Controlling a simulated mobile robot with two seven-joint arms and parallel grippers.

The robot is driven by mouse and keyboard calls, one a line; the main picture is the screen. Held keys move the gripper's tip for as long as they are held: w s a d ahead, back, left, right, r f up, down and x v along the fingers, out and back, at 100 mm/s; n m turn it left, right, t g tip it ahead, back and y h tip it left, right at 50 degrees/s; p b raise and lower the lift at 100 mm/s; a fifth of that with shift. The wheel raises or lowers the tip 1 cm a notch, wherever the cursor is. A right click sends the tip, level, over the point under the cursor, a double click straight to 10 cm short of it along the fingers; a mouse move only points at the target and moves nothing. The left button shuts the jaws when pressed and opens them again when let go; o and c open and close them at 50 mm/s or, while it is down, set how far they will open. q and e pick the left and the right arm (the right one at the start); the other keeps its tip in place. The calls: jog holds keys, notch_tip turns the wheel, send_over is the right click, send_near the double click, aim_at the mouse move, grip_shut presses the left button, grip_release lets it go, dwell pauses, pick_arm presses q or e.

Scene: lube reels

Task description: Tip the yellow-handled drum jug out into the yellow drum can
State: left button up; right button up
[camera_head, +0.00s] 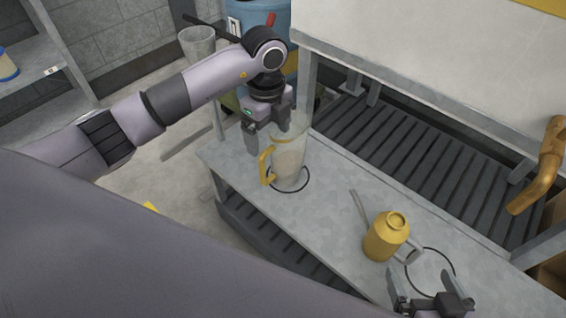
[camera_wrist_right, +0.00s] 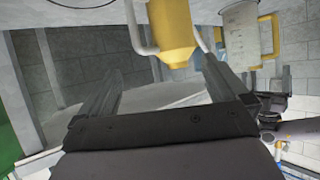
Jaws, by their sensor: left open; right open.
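The clear drum jug (camera_head: 290,160) with a yellow handle (camera_head: 265,165) stands upright on the bench inside a dark ring, with pale contents visible through its wall. It also shows in the right wrist view (camera_wrist_right: 240,32). My left gripper (camera_head: 268,130) is open at the jug's upper left, its fingers close to the rim; contact cannot be told. The yellow drum can (camera_head: 385,238) stands upright nearer the front, with a grey spout and grey handle; it also shows in the right wrist view (camera_wrist_right: 173,30). My right gripper (camera_head: 428,285) is open and empty, just right of and nearer than the can.
The grey metal bench (camera_head: 330,215) is clear between jug and can. A second dark ring (camera_head: 432,262) lies beside the can. A slatted rack (camera_head: 390,150), a large pale tank (camera_head: 430,60) and a brass pipe (camera_head: 540,165) border the bench. A blue drum (camera_head: 262,18) stands behind.

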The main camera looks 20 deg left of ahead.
aim_at(267, 150)
pick_arm(q)
notch_tip(267, 150, down, 2)
jog(key=shift+f+b, duration=0.2)
jog(key=shift+b, duration=0.15)
jog(key=f, duration=0.1)
jog(key=f+b, duration=0.1)
jog(key=f, duration=0.2)
jog(key=shift+s+a+f+b, duration=0.1)
jog(key=shift+s+f+b, duration=0.05)
jog(key=shift+s+b, duration=0.2)
jog(key=shift+f, duration=0.35)
jog(key=shift+w+r, duration=0.1)
jog(key=c, duration=1.6)
pick_arm(e)
jog(key=shift+w+a+f+y, duration=0.2)
jog(key=shift+a+y, duration=0.1)
jog(key=shift+a, duration=0.2)
jog(key=shift+w+a+f+y, duration=0.15)
jog(key=shift+a+y, duration=0.15)
jog(key=shift+a, duration=0.2)
jog(key=shift+r, duration=0.15)
